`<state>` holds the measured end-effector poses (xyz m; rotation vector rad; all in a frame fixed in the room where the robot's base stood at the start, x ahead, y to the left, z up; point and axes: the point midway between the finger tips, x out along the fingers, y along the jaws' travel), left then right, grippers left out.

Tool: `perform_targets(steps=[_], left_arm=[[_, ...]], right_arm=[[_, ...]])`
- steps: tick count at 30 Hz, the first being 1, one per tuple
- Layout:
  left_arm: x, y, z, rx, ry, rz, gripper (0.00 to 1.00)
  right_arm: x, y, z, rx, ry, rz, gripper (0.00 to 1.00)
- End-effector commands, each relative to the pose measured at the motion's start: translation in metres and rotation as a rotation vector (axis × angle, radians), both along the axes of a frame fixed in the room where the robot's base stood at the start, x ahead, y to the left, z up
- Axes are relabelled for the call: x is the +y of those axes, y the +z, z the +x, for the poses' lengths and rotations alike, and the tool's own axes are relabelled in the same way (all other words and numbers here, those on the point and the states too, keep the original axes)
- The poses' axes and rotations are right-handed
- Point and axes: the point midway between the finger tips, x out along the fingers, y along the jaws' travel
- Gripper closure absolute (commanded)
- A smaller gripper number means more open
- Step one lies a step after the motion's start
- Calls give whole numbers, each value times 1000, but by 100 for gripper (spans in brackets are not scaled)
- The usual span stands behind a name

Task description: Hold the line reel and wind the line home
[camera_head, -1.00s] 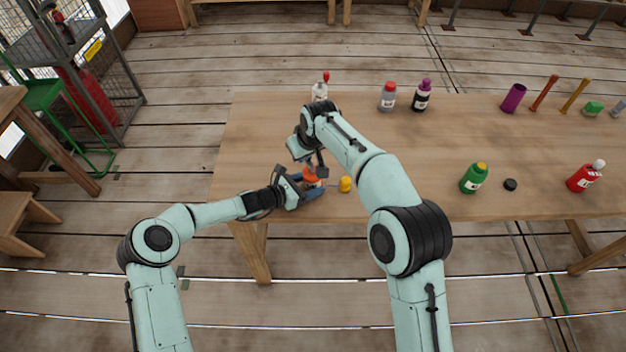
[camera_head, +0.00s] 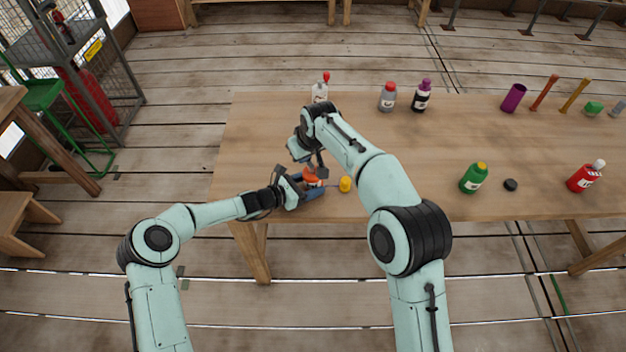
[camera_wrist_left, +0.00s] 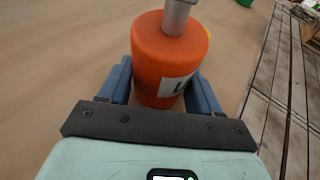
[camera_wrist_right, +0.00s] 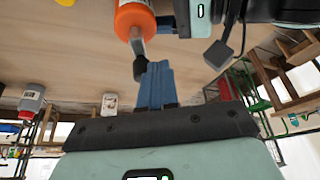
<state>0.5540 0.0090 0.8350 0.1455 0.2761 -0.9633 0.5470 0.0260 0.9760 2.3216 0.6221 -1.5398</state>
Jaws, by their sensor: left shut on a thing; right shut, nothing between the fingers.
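The orange line reel (camera_head: 312,178) is near the table's front left edge. My left gripper (camera_head: 306,187) is shut around its body; in the left wrist view the reel (camera_wrist_left: 160,60) sits between the blue fingers, with a grey shaft on its top. In the right wrist view, the reel (camera_wrist_right: 132,18) has a grey stem ending in a dark knob (camera_wrist_right: 140,68). My right gripper (camera_wrist_right: 155,85) is shut and empty, its blue fingertips right beside the knob; I cannot tell whether they touch.
A small yellow thing (camera_head: 345,184) stands just right of the reel. A white bottle with a red top (camera_head: 320,92), a grey bottle (camera_head: 388,97) and a dark bottle (camera_head: 421,96) stand behind. A green bottle (camera_head: 473,178) is farther right. The table middle is clear.

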Motion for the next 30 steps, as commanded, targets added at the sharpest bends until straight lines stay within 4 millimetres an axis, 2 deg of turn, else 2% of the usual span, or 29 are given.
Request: perform_targets(steps=[18,30], left_arm=[[0,1,0,-1,0,0,54],[0,1,0,-1,0,-1,54]], right_arm=[[0,-25,0,0,0,0,100],[0,-27,0,-1,0,1,100]])
